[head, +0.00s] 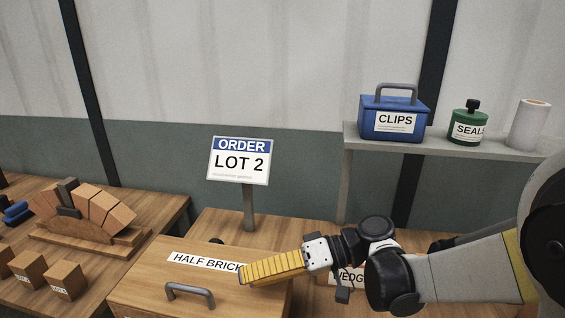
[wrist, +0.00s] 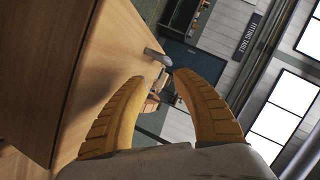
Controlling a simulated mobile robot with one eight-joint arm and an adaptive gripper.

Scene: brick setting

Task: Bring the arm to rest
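My gripper (head: 243,275) has yellow ribbed fingers and reaches left in the head view, in front of the wooden box labelled HALF BRICK (head: 145,268). It covers the end of that label. In the wrist view my gripper (wrist: 158,79) is open, with a clear gap between the fingertips and nothing held. The box's wooden face (wrist: 118,45) fills the left of that view, with its grey handle near the fingertips. I cannot tell whether a finger touches the box.
An ORDER LOT 2 sign (head: 239,161) stands behind the box. A second label is partly hidden behind my wrist. A shelf (head: 345,143) at right holds a blue CLIPS box (head: 392,117), a green SEALS bottle (head: 469,124) and a white roll (head: 529,125). A brick arch (head: 97,207) stands at left.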

